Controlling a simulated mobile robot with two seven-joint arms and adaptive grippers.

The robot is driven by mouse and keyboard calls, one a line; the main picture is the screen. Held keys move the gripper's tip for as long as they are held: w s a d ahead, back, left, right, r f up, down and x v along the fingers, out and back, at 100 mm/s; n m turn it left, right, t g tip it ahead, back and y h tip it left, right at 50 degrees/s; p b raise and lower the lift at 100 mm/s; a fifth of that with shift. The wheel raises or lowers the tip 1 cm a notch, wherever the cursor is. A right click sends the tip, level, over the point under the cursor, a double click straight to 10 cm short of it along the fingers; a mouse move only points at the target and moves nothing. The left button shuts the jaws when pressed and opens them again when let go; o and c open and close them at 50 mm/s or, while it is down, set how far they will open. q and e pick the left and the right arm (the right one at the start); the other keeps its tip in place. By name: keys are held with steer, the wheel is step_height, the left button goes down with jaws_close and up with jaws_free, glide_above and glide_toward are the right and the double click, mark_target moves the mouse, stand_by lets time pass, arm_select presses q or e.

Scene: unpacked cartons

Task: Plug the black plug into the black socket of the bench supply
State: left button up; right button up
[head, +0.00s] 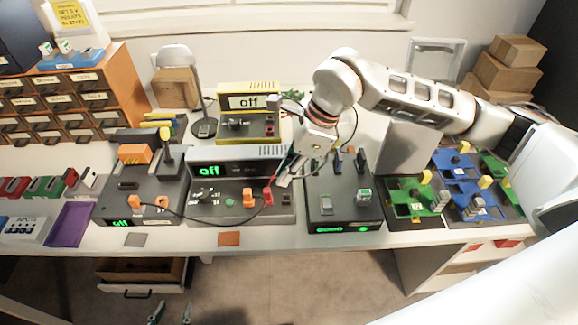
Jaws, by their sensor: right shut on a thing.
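The bench supply seems to be the grey unit (240,153) with a green "off" display, in the middle of the bench. An orange connector (248,202) and a red connector (267,196) stand on its front deck. My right gripper (284,181) is shut, low over the right end of that deck, beside the red connector. The small thing in its jaws, apparently the black plug, is mostly hidden by the fingers. I cannot make out the black socket. My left gripper (171,312) is at the bottom edge, below the bench front, with its two fingertips apart and nothing between them.
A yellow unit (249,87) stands behind. A dark unit (343,222) is right of the supply; another (140,212) is left. A dark cable (215,222) crosses between the left unit and the supply. Green and blue boards (472,205) lie right, below my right arm. A drawer (140,275) hangs open.

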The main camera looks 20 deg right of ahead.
steer(key=shift+f+b, duration=1.4)
steer(key=shift+f, duration=1.25)
steer(key=shift+r, duration=0.1)
steer(key=shift+f, duration=0.75)
stand_by(1.1)
steer(key=o, duration=0.9)
